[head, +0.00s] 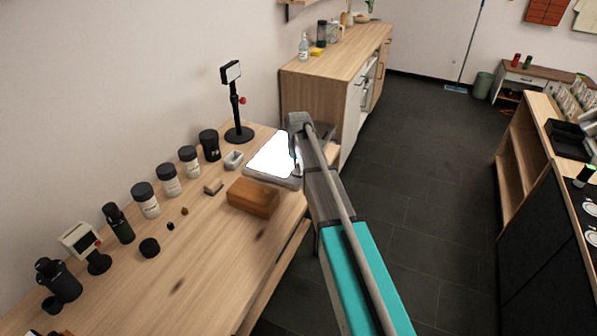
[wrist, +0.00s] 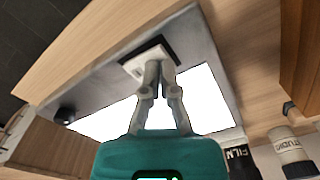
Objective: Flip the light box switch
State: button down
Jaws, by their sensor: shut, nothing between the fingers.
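The light box (head: 262,176) lies at the far end of the wooden table, and its panel glows bright white. In the wrist view the light box (wrist: 95,82) has a grey frame, with a pale switch (wrist: 136,66) on a black plate set in it. My gripper (wrist: 160,68) is shut and empty, with its fingertips over or at the switch. I cannot tell whether they touch it. The fingers cover part of the switch, and its position is not clear. In the head view my gripper (head: 295,165) is at the right side of the light box, mostly hidden by my arm.
A wooden block (head: 253,198) lies in front of the light box. A small grey tray (head: 233,160), several dark-lidded jars (head: 169,180) and a black stand (head: 238,132) are to its left. A black knob (wrist: 64,115) shows at the frame's corner. Open floor (head: 420,200) lies to the right.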

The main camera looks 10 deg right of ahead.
jog(key=shift+f, duration=0.2)
jog(key=shift+r, duration=0.1)
jog(key=shift+r+p, duration=3.4)
jog(key=shift+r, duration=0.05)
jog(key=s+m, duration=0.4)
jog(key=s, duration=2.5)
jog(key=shift+s+a+m, duration=0.15)
jog(key=shift+a+m, duration=0.1)
jog(key=shift+m, duration=0.15)
